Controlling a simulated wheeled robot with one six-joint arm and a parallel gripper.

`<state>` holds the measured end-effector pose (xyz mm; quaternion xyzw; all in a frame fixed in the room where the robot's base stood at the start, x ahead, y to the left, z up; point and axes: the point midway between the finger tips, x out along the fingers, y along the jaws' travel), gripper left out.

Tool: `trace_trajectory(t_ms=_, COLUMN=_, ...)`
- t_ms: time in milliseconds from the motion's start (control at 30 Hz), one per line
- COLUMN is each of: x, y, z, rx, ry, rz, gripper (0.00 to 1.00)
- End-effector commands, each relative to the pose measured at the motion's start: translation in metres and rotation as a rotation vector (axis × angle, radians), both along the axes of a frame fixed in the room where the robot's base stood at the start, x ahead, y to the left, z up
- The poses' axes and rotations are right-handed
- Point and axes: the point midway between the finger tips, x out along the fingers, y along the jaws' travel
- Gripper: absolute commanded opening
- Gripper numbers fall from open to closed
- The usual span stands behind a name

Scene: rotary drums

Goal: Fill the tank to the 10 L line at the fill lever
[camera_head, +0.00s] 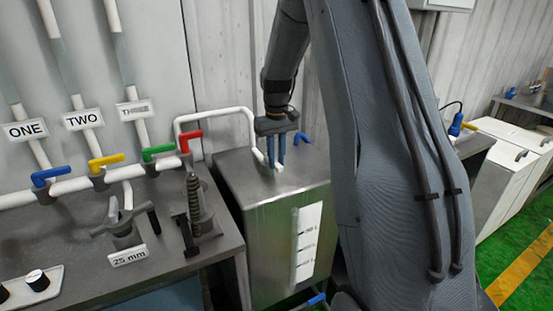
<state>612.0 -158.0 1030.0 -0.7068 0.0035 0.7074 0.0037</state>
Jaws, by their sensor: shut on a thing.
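The metal tank (262,222) stands in the middle, beside the bench. A pale gauge strip (308,240) on its front carries small litre marks, too small to read surely; I cannot tell the liquid level. A white pipe (222,113) runs from the left and bends down to the tank top. My gripper (277,164) points down just above the tank top by the pipe's end. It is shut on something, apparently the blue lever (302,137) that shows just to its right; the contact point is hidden.
Blue, yellow, green and red (189,139) levers line the pipe at left under signs ONE, TWO and a blurred third. A bench (65,240) holds a clamp and a 25 mm label. White cabinets stand at right. My arm hides the tank's right side.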

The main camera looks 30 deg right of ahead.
Motion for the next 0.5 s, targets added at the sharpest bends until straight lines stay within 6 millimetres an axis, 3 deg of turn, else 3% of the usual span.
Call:
trace_trajectory(t_ms=33, x=0.0043, y=-0.0001, z=0.0043, rx=-0.002, ry=-0.013, rz=-0.002, gripper=0.22)
trace_trajectory(t_ms=133, x=0.0033, y=0.0001, z=0.0034, rx=-0.001, ry=-0.01, rz=-0.001, gripper=0.36)
trace_trajectory(t_ms=500, x=0.0022, y=0.0001, z=0.007, rx=-0.001, ry=-0.006, rz=0.001, gripper=0.36)
